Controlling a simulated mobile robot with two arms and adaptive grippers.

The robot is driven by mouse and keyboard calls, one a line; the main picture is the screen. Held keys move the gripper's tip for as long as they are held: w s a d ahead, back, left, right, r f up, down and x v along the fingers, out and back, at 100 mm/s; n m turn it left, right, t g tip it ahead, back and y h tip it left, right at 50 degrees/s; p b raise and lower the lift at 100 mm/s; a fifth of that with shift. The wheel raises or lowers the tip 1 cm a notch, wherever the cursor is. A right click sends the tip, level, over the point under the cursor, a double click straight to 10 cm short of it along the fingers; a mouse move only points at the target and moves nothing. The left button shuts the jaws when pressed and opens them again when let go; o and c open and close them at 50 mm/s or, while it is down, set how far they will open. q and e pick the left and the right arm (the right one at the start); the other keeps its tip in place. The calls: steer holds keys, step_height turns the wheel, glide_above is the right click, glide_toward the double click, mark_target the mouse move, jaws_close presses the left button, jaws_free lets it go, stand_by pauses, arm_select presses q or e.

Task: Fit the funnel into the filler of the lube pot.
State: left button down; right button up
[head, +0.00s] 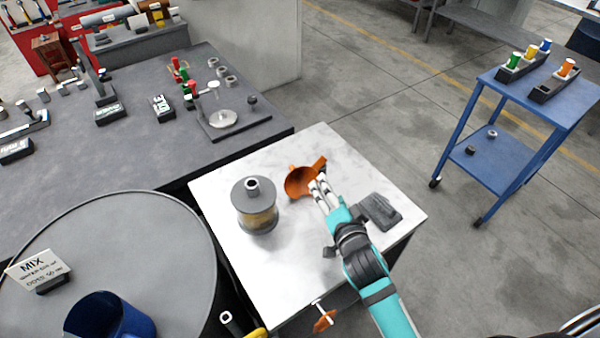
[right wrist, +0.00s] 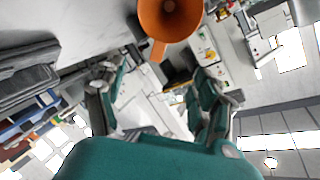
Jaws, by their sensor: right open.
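The orange funnel (head: 297,184) rests on the white-topped table (head: 225,185), its wide mouth showing and an orange tab at its right side. The lube pot (head: 257,212) stands upright to its left, with a grey lid, an amber body and a short open filler neck (head: 252,184) on top. The filler is empty. My right gripper (head: 318,186) is open at the funnel's right side. In the right wrist view the funnel (right wrist: 170,18) lies past the open fingers (right wrist: 160,72), its tab pointing between them. Contact cannot be told. My left gripper is out of view.
A dark grey block (head: 378,211) lies right of my right gripper. A large grey drum (head: 150,240) with a MIX sign (head: 38,270) and a blue container (head: 105,318) stands at lower left. A dark bench (head: 150,150) lies behind, and a blue cart (head: 545,100) at right.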

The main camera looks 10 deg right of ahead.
mark_target(317, 166)
steer(key=p+x, duration=0.1)
steer(key=x, duration=0.5)
steer(key=shift+w+f, duration=0.1)
steer(key=shift+w, duration=0.2)
steer(key=p+x, duration=0.1)
steer(key=x, duration=0.3)
steer(key=shift+w+f, duration=0.15)
steer(key=shift+w, duration=0.2)
steer(key=shift+w+f, duration=0.2)
steer(key=shift+w, duration=0.05)
steer(key=shift+s+r, duration=0.1)
steer(key=shift+c, duration=0.3)
